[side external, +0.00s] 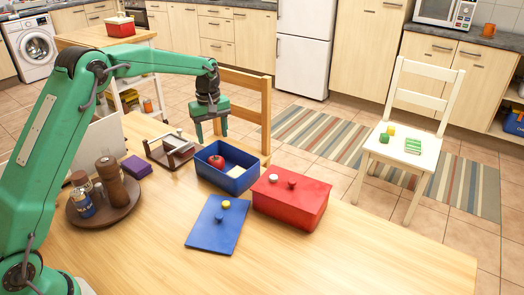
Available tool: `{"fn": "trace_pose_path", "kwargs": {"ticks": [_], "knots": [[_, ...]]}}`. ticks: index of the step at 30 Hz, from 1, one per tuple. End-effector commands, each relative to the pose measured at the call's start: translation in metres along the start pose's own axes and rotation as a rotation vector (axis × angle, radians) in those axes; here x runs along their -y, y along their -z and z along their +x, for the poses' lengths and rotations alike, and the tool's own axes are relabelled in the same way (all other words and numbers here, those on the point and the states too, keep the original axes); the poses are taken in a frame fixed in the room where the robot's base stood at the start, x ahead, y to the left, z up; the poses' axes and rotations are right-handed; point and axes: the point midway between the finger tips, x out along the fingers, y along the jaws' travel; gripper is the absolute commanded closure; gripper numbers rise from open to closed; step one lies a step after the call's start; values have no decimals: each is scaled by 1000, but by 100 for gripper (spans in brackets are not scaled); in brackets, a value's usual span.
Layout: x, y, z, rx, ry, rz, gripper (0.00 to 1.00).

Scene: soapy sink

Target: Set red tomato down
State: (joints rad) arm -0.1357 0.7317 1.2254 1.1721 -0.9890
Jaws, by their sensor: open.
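The red tomato (216,161) rests inside the open blue box (229,182), toward its left side. A pale, flat-looking item (237,172) lies in the same box, to the right of the tomato. My gripper (211,137) is open and empty, pointing down above the back left of the box. It is apart from the tomato, with a visible gap between them.
A blue lid (217,228) with a yellow knob lies in front of the box. A red box (291,203) stands right of it, with small items on top. A wooden holder (170,150) and a round tray (97,214) of shakers stand left. The front table is clear.

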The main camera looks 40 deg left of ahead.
Motion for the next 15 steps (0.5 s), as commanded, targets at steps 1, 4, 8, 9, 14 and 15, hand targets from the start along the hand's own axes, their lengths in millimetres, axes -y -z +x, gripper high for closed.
{"fn": "trace_pose_path", "kwargs": {"ticks": [1, 4, 8, 9, 14, 15], "knots": [[0, 0, -4, 0, 0, 0, 40], [0, 0, -10, 0, 0, 0, 40], [0, 0, -13, 1, 1, 0, 40], [0, 0, -13, 1, 1, 0, 40], [0, 0, -13, 1, 1, 0, 40], [0, 0, -13, 1, 1, 0, 40]]}}
